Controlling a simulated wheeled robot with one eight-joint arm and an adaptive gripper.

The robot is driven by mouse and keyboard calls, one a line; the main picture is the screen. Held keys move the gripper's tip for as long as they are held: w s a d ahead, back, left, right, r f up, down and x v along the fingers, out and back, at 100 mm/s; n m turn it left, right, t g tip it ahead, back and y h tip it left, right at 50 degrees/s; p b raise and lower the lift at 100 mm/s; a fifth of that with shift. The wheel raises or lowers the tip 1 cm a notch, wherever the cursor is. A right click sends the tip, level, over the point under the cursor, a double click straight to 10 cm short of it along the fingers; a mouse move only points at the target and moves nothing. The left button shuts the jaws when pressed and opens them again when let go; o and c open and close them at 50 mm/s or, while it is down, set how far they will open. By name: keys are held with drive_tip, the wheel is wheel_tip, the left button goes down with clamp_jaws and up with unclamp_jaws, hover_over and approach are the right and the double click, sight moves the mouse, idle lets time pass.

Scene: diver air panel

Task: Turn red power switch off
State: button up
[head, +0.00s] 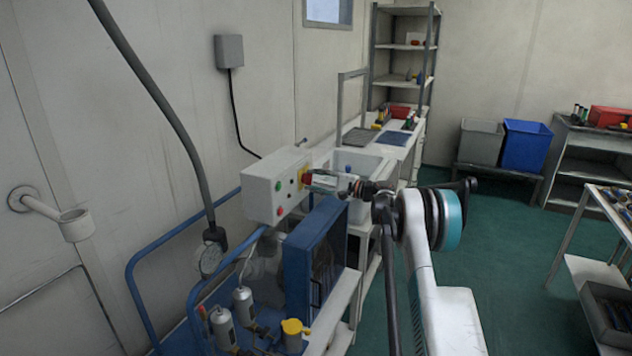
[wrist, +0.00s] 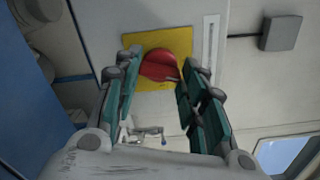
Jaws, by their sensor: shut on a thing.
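The red power switch (wrist: 160,64) is a round red knob on a square yellow plate (wrist: 172,38) in the wrist view. In the head view, the switch sits on the right-hand face of a pale control box (head: 262,190). My gripper (head: 320,181) reaches it from the right and hides most of the switch there. The knob's exact turn angle is hard to tell.
A blue frame with a blue panel (head: 312,252) stands below the box. Small cylinders (head: 222,326) and a yellow-topped part (head: 294,328) stand lower left. A sink bench and shelf (head: 404,48) stand behind.

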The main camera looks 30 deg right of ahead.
drive_tip(key=shift+n, duration=1.9)
drive_tip(key=o, duration=1.1)
drive_tip(key=shift+c, duration=0.2)
drive_tip(key=v, duration=1.2)
